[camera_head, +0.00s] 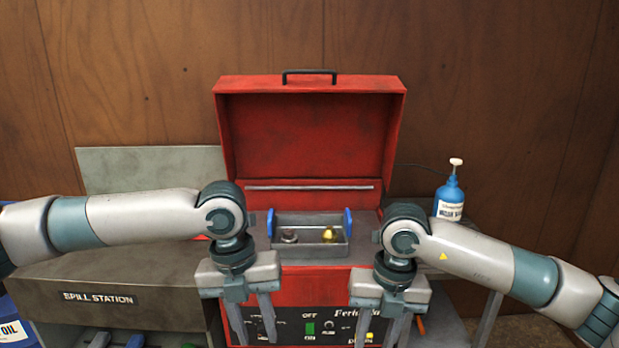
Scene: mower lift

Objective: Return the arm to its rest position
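My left gripper (252,328) points down in front of the red parts washer (312,135), on the left. Its two fingers stand apart with nothing seen between them. My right gripper (378,332) points down in front of the washer, on the right. Its fingers also stand apart, with the front panel showing between them. A grey metal tray (312,252) with blue handles sits inside the open washer between my wrists. It holds a small grey part (290,236) and a small yellow brass-coloured part (329,234).
The washer's lid is up. A spill station bench (140,290) is at the left, with blue containers at lower left. A blue pump bottle (450,199) stands at the right. A wood wall (480,80) closes the back. The space above the tray is clear.

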